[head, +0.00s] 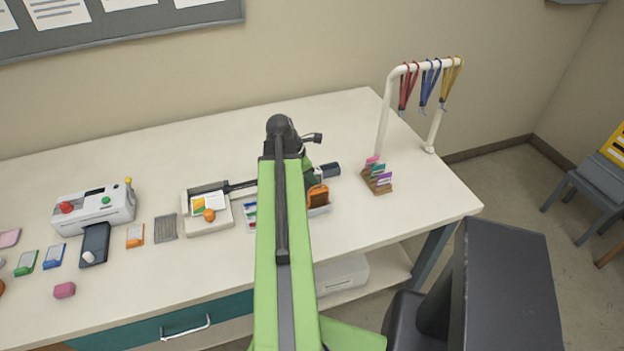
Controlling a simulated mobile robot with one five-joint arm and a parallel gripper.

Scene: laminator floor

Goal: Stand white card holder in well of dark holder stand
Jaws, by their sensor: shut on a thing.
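My green arm reaches over the table, and my gripper (308,168) is mostly hidden behind it. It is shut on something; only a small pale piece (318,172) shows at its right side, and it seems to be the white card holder. A small dark block (331,170), which may be the dark holder stand, sits right beside that piece. I cannot tell whether the two touch, and I cannot see a well.
An orange-brown item (318,195) stands just in front of my gripper. A card rack (377,177) and a white lanyard rail (385,110) stand to the right. A white tray (207,226), a laminator (95,207) and several coloured holders lie left. The back of the table is clear.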

